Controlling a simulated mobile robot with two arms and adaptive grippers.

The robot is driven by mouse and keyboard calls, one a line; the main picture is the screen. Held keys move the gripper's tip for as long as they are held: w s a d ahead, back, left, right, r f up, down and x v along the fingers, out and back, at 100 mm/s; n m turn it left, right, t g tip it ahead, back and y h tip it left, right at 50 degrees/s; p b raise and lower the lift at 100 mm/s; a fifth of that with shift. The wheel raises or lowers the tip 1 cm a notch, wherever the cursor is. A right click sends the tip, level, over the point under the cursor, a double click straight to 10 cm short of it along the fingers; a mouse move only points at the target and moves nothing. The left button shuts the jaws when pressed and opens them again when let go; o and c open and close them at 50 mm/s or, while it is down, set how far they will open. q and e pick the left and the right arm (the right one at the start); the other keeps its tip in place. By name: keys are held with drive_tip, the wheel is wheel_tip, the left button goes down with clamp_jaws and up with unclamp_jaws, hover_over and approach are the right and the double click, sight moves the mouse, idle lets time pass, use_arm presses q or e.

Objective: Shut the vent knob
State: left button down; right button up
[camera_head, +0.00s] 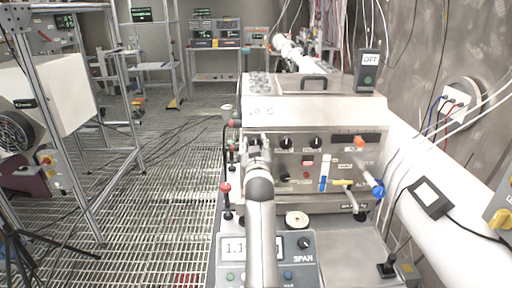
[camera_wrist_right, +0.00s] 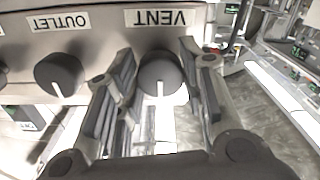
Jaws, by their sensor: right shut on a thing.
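The vent knob (camera_wrist_right: 160,72) is a dark round knob with a white pointer line, beside an upside-down VENT label (camera_wrist_right: 162,18) in the right wrist view. Its line runs straight down in that picture. My right gripper (camera_wrist_right: 157,58) has one finger on each side of the knob and is shut on it. In the head view my right gripper (camera_head: 257,148) is at the left part of the steel panel (camera_head: 335,160), and my arm and gripper hide the vent knob there. My left gripper is not in view.
The outlet knob (camera_wrist_right: 60,74) sits close beside my finger. In the head view, more black knobs (camera_head: 286,142), a blue-handled valve (camera_head: 377,188) and a SPAN meter (camera_head: 300,245) crowd the bench.

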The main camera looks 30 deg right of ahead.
drive_tip(key=shift+f, duration=0.15)
idle(0.3)
drive_tip(key=o, duration=1)
drive_tip(key=shift+r, duration=0.2)
approach(256, 117)
drive_tip(key=w+r, duration=0.1)
drive_tip(key=w+d, duration=0.1)
drive_tip(key=w+r, duration=0.1)
drive_tip(key=shift+w+d+r, duration=0.25)
drive_tip(key=shift+d+r, duration=0.1)
drive_tip(key=shift+f, duration=0.1)
